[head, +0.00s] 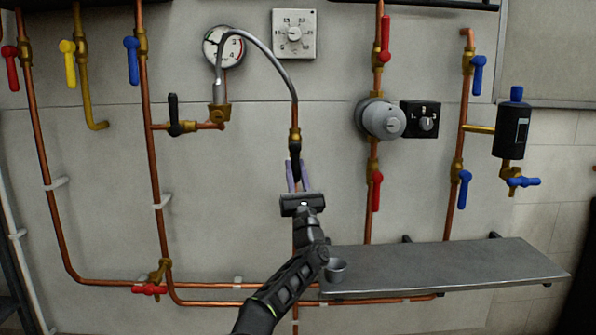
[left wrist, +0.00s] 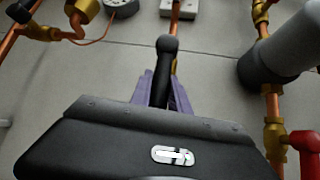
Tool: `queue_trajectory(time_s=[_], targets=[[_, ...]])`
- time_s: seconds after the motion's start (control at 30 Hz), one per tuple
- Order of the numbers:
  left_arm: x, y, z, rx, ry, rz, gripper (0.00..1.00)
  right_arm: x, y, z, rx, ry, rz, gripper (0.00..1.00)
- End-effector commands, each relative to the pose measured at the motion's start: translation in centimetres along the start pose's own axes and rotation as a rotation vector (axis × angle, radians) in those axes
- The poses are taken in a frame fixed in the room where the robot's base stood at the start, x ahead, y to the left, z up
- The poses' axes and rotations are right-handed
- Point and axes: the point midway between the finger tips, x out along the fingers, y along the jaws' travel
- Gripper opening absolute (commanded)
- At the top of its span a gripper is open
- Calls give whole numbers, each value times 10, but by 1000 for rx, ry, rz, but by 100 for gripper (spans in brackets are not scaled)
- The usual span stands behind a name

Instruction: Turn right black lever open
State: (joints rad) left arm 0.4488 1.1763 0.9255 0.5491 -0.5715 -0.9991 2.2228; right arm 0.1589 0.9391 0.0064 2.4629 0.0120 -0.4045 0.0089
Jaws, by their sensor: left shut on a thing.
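The right black lever (head: 295,150) is on a brass valve (head: 295,134) at the lower end of a curved grey hose. It points down, roughly in line with the vertical copper pipe. My left gripper (head: 298,176) comes from below with its purple fingers on both sides of the lever, shut on it. In the left wrist view the black lever (left wrist: 167,60) stands between the two fingers (left wrist: 163,90), its lower part hidden by the gripper body. The left black lever (head: 173,110) points up on another valve. My right gripper is not in view.
A grey shelf (head: 450,270) with a small grey cup (head: 335,270) is right of my left arm. A pressure gauge (head: 223,47) and dial box (head: 294,34) are above. Red (head: 376,190) and blue (head: 464,188) levers are to the right.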

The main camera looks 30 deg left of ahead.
Motion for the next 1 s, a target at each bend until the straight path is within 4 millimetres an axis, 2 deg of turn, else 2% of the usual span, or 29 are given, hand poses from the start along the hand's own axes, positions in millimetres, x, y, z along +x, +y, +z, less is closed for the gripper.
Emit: queue_trajectory(time_s=[0.2,0.23,0.47,0.77,1.0], targets=[[1,0,1,-6,2,0,0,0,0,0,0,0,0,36],[1,0,1,-6,2,-1,24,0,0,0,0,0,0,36],[1,0,1,-4,1,-1,43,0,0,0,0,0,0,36],[0,0,1,-3,1,-1,43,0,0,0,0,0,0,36],[-9,0,0,-4,-1,-1,43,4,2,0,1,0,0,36]])
